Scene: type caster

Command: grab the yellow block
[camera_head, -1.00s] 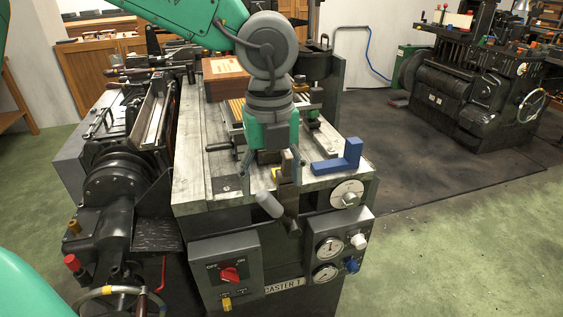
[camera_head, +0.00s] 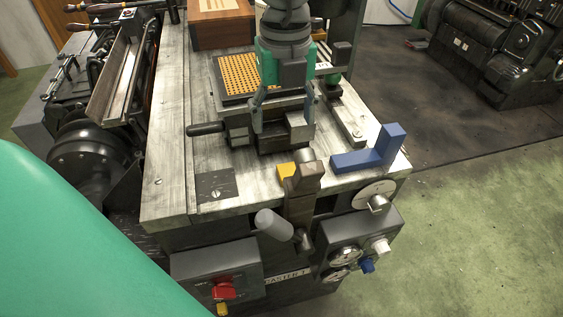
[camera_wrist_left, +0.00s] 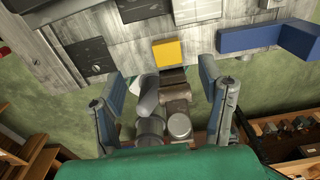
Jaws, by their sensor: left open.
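The yellow block (camera_head: 286,170) lies near the front edge of the machine's pale top, partly hidden by a brown lever part. In the left wrist view the yellow block (camera_wrist_left: 168,53) shows whole, ahead of and between the fingers in the picture, apart from both. My left gripper (camera_head: 284,118) points down over the machine top, behind the block in the head view. It is open and empty, its two fingers also spread in the wrist view (camera_wrist_left: 162,82). My right gripper is not in view.
A blue L-shaped block (camera_head: 372,153) lies to the right of the yellow block. A grey-handled lever (camera_head: 274,225) sticks out at the front. A dark metal vise-like part (camera_head: 240,130) and a yellow perforated plate (camera_head: 246,76) are around the gripper. A wooden box (camera_head: 220,22) stands behind.

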